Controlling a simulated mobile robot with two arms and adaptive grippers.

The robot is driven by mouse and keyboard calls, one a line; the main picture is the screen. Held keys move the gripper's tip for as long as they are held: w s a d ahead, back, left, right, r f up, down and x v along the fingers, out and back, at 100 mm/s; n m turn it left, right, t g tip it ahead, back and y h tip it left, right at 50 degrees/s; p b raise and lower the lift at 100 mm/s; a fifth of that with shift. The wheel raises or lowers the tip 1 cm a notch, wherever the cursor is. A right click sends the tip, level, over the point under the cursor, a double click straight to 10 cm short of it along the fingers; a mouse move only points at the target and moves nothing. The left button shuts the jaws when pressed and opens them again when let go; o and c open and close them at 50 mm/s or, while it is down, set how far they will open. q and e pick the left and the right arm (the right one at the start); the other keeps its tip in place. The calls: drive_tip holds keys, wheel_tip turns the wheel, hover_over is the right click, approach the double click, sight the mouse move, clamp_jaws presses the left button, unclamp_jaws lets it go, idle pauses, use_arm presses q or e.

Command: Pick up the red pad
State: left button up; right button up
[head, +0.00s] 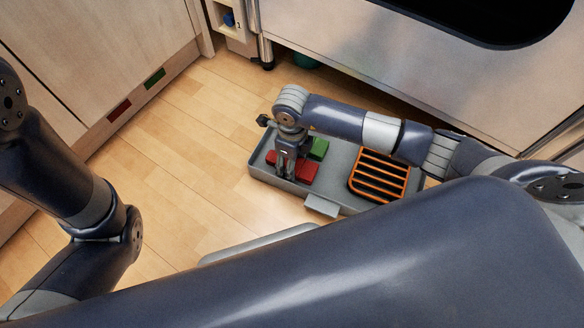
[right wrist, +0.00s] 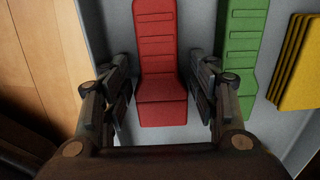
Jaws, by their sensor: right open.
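The red pad (head: 300,171) lies in the left part of a grey tray (head: 332,197) on the floor. In the right wrist view the red pad (right wrist: 160,62) is long, with raised ridges and a flat near end. My right gripper (head: 290,172) points down over it in the head view. In the right wrist view my right gripper (right wrist: 164,98) is open, with one finger on each side of the pad and a gap showing at both sides. I cannot tell how deep the fingertips reach. My left gripper is out of view; only its arm shows.
A green pad (right wrist: 240,50) lies just right of the red one, close to the right finger. Yellow pads (right wrist: 296,66) are further right. An orange rack (head: 380,176) sits in the tray's right part. The wooden floor (head: 190,160) left of the tray is clear.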

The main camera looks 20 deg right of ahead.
drive_tip(key=shift+r, duration=0.1)
drive_tip(key=c, duration=0.7)
drive_tip(key=shift+c, duration=0.2)
drive_tip(key=shift+r, duration=0.1)
